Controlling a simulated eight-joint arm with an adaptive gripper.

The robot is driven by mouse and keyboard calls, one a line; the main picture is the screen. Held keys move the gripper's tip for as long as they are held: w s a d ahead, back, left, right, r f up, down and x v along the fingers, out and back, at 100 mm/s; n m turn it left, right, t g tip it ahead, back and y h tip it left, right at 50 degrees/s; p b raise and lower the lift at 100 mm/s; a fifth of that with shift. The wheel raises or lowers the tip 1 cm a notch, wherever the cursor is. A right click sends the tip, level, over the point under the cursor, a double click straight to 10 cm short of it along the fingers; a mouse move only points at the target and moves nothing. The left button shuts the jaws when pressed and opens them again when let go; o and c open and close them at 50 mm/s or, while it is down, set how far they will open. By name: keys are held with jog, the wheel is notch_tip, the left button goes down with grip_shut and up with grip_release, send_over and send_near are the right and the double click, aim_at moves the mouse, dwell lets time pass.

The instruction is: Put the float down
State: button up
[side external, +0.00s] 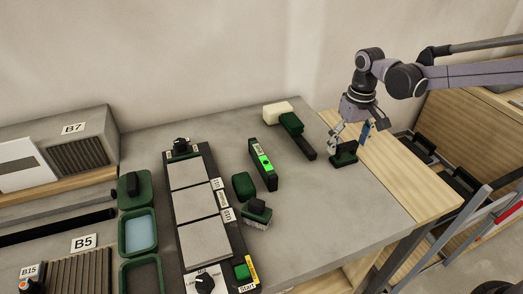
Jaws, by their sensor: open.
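The float (344,158), a dark green block with a raised handle, rests on the grey bench top near its right end, close to the pale wooden strip. My gripper (348,139) is directly above the float, with its fingers pointing down and spread apart around the handle area. I cannot tell whether either finger touches the float. The fingers partly cover its upper part.
A mallet (298,137) and a level with a lit green display (263,161) lie left of the float. A green block (243,186) and the tile fixture (220,254) with grey tiles stand further left. The bench in front of the float is clear.

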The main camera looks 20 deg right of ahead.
aim_at(348, 144)
notch_tip(348, 144, up, 10)
jog(key=r, duration=0.1)
jog(key=s+d+f+t, duration=0.2)
jog(key=s+t, duration=0.1)
jog(key=s, duration=0.6)
jog(key=s+d+f+t, duration=0.2)
jog(key=s+d+t, duration=0.1)
jog(key=s, duration=0.6)
jog(key=shift+s+f+t, duration=0.15)
jog(key=shift+s+t, duration=0.05)
jog(key=shift+t, duration=0.3)
jog(key=shift+s+f, duration=0.2)
jog(key=shift+f, duration=0.05)
jog(key=c, duration=0.8)
